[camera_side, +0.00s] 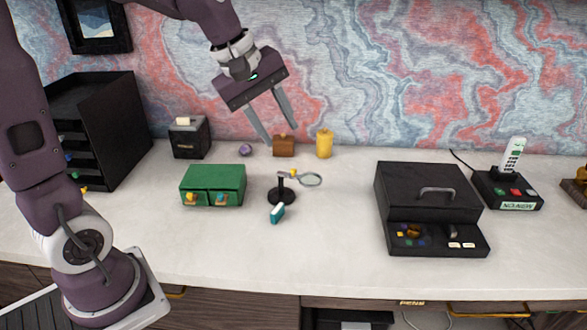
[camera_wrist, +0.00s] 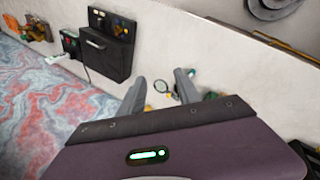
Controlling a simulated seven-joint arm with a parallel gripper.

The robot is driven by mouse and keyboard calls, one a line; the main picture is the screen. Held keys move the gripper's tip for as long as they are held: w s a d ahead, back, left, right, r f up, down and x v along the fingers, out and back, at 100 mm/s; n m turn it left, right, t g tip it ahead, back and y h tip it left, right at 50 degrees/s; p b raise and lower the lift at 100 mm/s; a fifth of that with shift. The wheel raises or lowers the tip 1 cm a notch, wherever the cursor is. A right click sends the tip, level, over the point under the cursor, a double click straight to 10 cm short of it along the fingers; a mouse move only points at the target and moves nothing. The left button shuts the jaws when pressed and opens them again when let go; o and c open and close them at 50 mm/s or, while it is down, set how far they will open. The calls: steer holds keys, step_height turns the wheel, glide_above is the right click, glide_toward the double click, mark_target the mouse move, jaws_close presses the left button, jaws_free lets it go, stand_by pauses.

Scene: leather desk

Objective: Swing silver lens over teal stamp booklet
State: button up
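The silver lens (camera_side: 311,179) is a thin ring on an arm reaching right from a small black stand (camera_side: 281,196). A yellow bit shows near the arm's pivot. The teal stamp booklet (camera_side: 277,213) lies on the desk in front of the stand, left of and nearer than the lens, not under it. My gripper (camera_side: 282,133) is open and empty, high above the desk and behind the stand in the side view. In the wrist view the lens (camera_wrist: 161,86) shows between the spread fingers of my gripper (camera_wrist: 160,77), some way beyond them.
A green drawer box (camera_side: 213,184) stands close left of the stand. A yellow cylinder (camera_side: 324,143) and a brown block (camera_side: 284,146) stand behind. A black box with a handle (camera_side: 427,207) is to the right. The desk between lens and black box is clear.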

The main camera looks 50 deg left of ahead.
steer(key=w+a+f+n, duration=0.5)
steer(key=w+n, duration=0.1)
steer(key=w, duration=0.1)
steer(key=n, duration=1.2)
glide_toward(293, 169)
steer(key=x, duration=0.8)
steer(key=shift+w+d+f, duration=0.1)
steer(key=shift+f, duration=0.15)
steer(key=shift+c, duration=0.3)
jaws_close()
